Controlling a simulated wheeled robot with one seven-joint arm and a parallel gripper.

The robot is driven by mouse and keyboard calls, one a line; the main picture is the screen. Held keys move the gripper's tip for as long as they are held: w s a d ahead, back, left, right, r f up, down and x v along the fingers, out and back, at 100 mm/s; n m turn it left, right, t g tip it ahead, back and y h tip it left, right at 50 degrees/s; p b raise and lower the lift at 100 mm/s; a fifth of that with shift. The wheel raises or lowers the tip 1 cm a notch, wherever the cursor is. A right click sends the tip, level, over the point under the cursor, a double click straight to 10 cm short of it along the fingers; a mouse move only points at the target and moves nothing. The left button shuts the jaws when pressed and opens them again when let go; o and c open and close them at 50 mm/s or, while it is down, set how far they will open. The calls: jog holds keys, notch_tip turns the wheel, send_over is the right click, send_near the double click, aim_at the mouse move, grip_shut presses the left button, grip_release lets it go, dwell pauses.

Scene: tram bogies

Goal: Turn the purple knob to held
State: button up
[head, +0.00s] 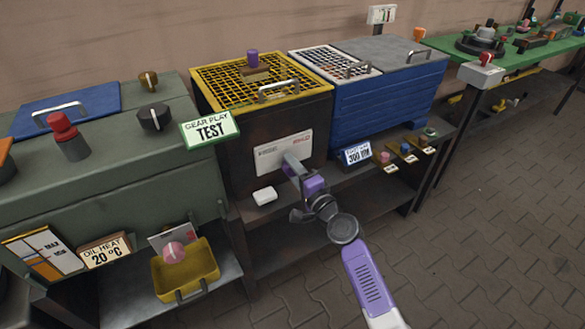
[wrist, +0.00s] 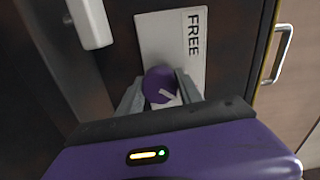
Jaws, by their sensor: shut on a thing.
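The purple knob (wrist: 158,84) sits on a pale label plate (wrist: 157,40) on the dark front of a cabinet. A white mark on the knob points to the lower right in the wrist view. The plate's word FREE reads sideways there; no other word is visible in that view. My gripper (wrist: 160,92) is shut on the knob, one finger on each side. In the head view my gripper (head: 292,166) reaches the plate (head: 283,150) and hides the knob. The plate's small print there is too small to read.
A yellow grate (head: 225,90) tops the cabinet, with a purple-topped cylinder (head: 252,57) on it. A white block (head: 264,195) lies at left below my gripper. A blue chest (head: 375,105) and several small knobs stand at right. The paved floor at right is clear.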

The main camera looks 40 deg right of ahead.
jog(key=shift+s+d, duration=0.1)
dwell(0.4)
jog(key=o, duration=1.4)
jog(key=shift+c, duration=0.2)
jog(key=v, duration=0.7)
jog(key=shift+s, duration=0.35)
